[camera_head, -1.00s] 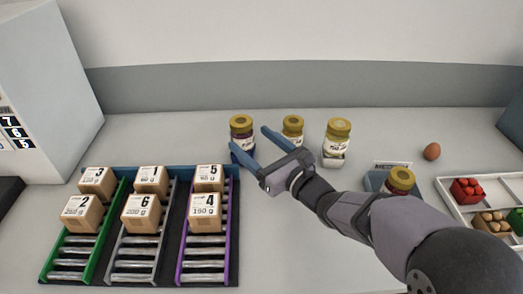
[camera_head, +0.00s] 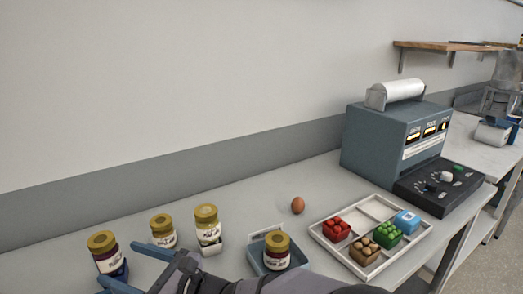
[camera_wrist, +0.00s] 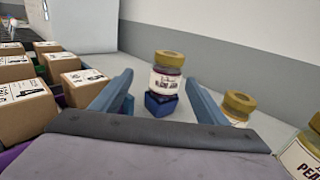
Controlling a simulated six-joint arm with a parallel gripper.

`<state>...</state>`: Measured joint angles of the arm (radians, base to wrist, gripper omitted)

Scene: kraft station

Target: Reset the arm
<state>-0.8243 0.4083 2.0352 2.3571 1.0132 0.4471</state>
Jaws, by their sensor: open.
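My gripper (camera_head: 130,268) is at the lower left of the head view, with its blue fingers spread apart and nothing between them. In the wrist view my gripper (camera_wrist: 163,98) also shows open. A gold-lidded jar with dark contents (camera_head: 106,254) stands on a small blue block (camera_wrist: 160,104), beyond the fingertips and apart from them. Another gold-lidded jar (camera_head: 163,231) stands just past the right finger. My arm crosses the bottom of the head view, its far end cut off by the frame.
A third jar (camera_head: 207,227), a dark jar (camera_head: 277,250) in a blue tray, and an egg (camera_head: 298,205) stand on the bench. A white sorting tray (camera_head: 326,242) and a blue-grey machine (camera_head: 385,150) are at right. Cardboard boxes (camera_wrist: 22,103) lie left in the wrist view.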

